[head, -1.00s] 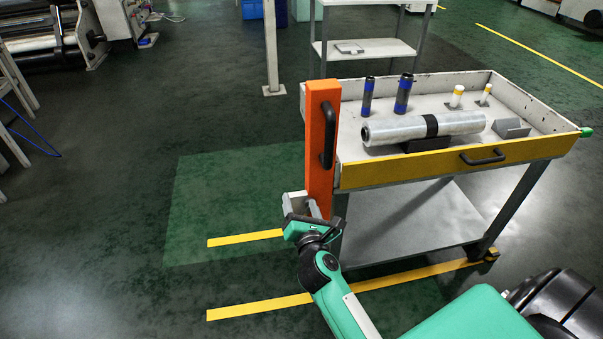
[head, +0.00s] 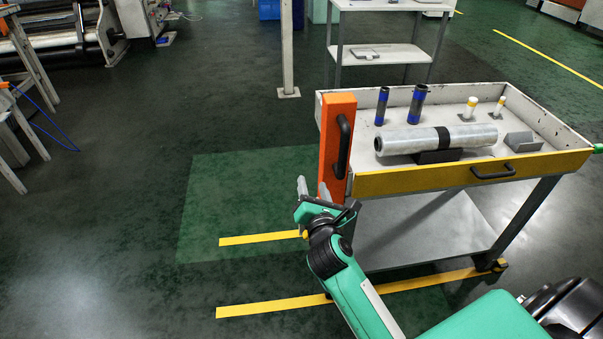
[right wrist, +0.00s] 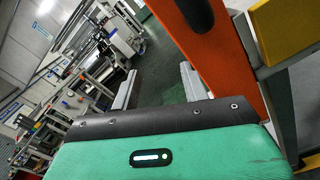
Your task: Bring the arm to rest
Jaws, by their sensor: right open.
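My right arm reaches up from the bottom of the head view, and its green gripper (head: 313,191) is near the lower end of the cart's orange upright (head: 334,150). The gripper is open, with nothing between its fingers. In the right wrist view the two grey fingers of the right gripper (right wrist: 158,86) stand apart, and the orange upright (right wrist: 212,50) is just right of them. I cannot tell whether gripper and upright touch. My left gripper is not in view.
The cart's tray (head: 400,181) holds a film roll (head: 405,142) on a dark cradle, two dark-blue cylinders, two yellow-topped white pieces and a grey bracket (head: 523,141). Another white cart (head: 375,52) stands behind. The floor (head: 130,200) left of the arm is clear.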

